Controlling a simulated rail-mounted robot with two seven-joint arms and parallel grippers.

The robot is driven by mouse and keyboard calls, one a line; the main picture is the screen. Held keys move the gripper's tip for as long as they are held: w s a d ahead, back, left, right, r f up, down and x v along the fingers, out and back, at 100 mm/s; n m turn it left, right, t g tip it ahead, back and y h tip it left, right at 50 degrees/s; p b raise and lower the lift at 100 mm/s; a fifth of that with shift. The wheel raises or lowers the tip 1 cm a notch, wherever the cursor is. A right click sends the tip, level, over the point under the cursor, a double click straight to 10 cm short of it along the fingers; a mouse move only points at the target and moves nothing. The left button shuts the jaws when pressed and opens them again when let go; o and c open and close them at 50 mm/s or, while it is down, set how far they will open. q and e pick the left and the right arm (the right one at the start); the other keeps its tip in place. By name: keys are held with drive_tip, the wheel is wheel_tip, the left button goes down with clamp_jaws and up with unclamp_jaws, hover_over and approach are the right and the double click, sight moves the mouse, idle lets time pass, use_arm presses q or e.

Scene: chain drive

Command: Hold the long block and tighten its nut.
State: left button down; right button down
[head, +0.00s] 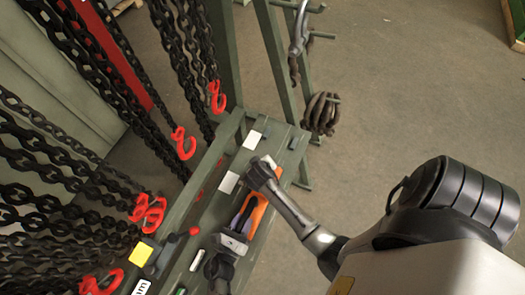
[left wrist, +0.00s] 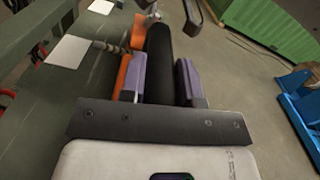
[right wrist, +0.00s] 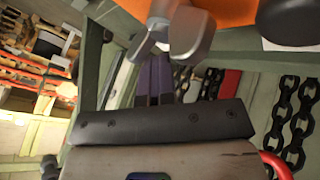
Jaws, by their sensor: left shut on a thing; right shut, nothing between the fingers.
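My left gripper (head: 243,213) is shut around a dark, rounded long block (left wrist: 159,62), with a purple finger on either side in the left wrist view. An orange part (head: 258,211) lies beside the block; it also shows in the left wrist view (left wrist: 125,72). My right gripper (right wrist: 155,72) has its purple fingers together and empty. A silvery metal piece (right wrist: 188,36) is right in front of its fingertips, partly hiding them. I cannot tell whether they touch it, and I cannot make out the nut clearly.
The green bench (head: 289,140) carries white cards (head: 252,139) and a yellow tag (head: 141,254). Black chains (head: 185,55) with red hooks (head: 184,143) hang along the left. Dark hooks and a coiled chain (head: 321,112) hang behind.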

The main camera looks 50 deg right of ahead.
drive_tip(key=shift+s+d+f+m, duration=0.15)
drive_tip(key=shift+s+f+m, duration=0.15)
idle(0.7)
